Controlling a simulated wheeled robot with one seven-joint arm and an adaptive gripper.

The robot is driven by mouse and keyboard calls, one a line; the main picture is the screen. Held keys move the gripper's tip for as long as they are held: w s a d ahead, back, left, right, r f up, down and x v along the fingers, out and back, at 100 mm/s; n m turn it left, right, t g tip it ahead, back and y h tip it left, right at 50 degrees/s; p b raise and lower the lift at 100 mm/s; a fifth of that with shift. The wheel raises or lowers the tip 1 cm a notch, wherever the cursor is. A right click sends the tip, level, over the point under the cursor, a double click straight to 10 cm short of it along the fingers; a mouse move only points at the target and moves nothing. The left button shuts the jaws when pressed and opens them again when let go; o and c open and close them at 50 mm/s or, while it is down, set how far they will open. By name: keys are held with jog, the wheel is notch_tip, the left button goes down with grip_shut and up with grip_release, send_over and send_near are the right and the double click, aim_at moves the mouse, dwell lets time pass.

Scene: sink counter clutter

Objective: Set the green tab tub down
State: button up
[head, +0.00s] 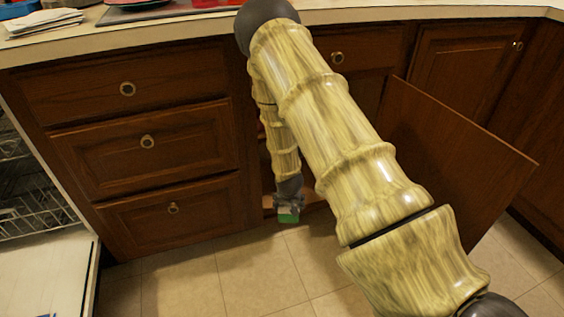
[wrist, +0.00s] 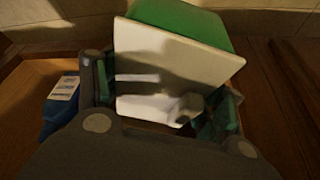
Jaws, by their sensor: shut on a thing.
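The green tab tub (head: 288,215) shows small and low at the end of my arm, by the bottom front of the open cabinet. In the wrist view the tub (wrist: 185,22) has a green side and a large pale face towards the camera, set at a slant to my gripper. My gripper (head: 288,201) is shut on it, with a dark finger on each side in the wrist view (wrist: 165,100). The tub's far side is hidden, and I cannot tell whether it touches a surface.
A blue item with a white label (wrist: 62,105) lies left of my gripper, on or by a wooden surface (wrist: 25,90). An open cabinet door (head: 455,160) stands to the right. Drawers (head: 145,145) and an open dishwasher (head: 40,230) are left. The tiled floor (head: 240,275) is clear.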

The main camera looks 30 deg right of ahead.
jog(key=shift+w+d+f, duration=0.25)
jog(key=shift+d+f, duration=0.5)
jog(key=shift+d, duration=0.2)
jog(key=w+d+b, duration=0.1)
jog(key=w+b, duration=0.1)
jog(key=w, duration=0.2)
jog(key=w+d+f+b, duration=0.1)
jog(key=w+d+b, duration=0.1)
jog(key=w, duration=0.3)
jog(key=w+d+b, duration=0.2)
jog(key=w, duration=0.3)
jog(key=shift+w+f+b, duration=0.15)
jog(key=shift+f+b, duration=0.2)
jog(key=shift+b, duration=0.05)
jog(key=shift+w+d, duration=0.2)
jog(key=shift+w, duration=0.25)
jog(key=shift+f+b, duration=1.4)
jog(key=shift+f, duration=0.25)
jog(key=shift+f, duration=0.1)
jog(key=o, duration=1.1)
jog(key=p+v, duration=0.5)
jog(key=v, duration=0.7)
jog(key=shift+p, duration=0.3)
